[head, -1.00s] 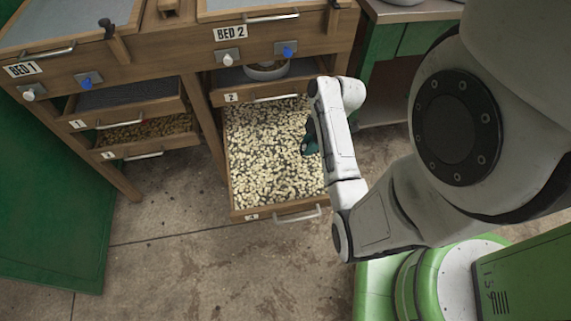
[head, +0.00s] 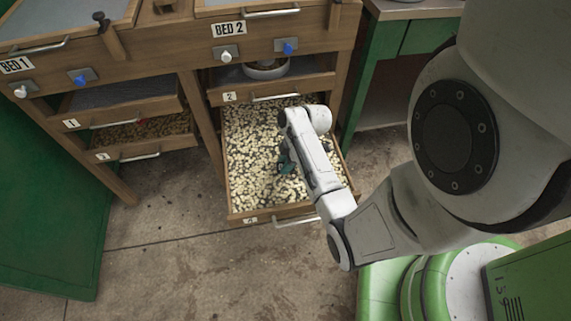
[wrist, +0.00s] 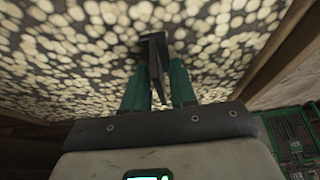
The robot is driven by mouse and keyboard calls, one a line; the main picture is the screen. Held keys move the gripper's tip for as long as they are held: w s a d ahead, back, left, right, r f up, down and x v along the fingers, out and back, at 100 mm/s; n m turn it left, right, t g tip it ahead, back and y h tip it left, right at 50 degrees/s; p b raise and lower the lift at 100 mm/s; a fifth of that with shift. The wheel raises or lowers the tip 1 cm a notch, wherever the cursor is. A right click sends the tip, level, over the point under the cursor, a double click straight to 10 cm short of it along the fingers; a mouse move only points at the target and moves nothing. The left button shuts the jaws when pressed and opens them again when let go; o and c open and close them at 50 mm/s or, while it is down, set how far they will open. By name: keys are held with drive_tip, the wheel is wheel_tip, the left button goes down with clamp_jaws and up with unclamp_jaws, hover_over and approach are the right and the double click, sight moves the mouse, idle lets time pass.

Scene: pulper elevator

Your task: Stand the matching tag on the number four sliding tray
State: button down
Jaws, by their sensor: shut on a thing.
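The number four sliding tray (head: 236,213) is pulled out low under Bed 2, with a small label on its front. It is full of pale beans, which also fill much of the wrist view. My gripper (head: 285,163), with teal fingers, is over the middle of this tray. In the wrist view my gripper (wrist: 158,72) is shut on a dark, thin piece (wrist: 156,48), likely the tag. Any number or face on it is hidden. I cannot tell whether it touches the beans. My arm hides part of the tray's right side.
Tray two (head: 305,88) is above, with a pale bowl (head: 266,69) behind its front. At left are tray one (head: 88,119) and tray three (head: 112,152), which holds brown beans and a small red thing. A green bench (head: 362,90) stands at right. Floor in front is clear.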

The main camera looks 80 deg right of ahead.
drive_tip(key=shift+f, duration=0.1)
drive_tip(key=c, duration=0.9)
unclamp_jaws()
drive_tip(key=p+v, duration=0.3)
drive_tip(key=v, duration=0.9)
drive_tip(key=w+a+m+g, duration=0.1)
drive_tip(key=w+a, duration=0.2)
drive_tip(key=a, duration=0.5)
drive_tip(key=w+a+m+g, duration=0.1)
drive_tip(key=w+a, duration=0.2)
drive_tip(key=a, duration=0.5)
drive_tip(key=s+a+r+m+g+h, duration=0.1)
drive_tip(key=s+a+r+m+h, duration=0.1)
drive_tip(key=a, duration=0.9)
drive_tip(key=shift+s+r+m, duration=0.4)
drive_tip(key=shift+r+m, duration=0.1)
drive_tip(key=shift+r, duration=0.15)
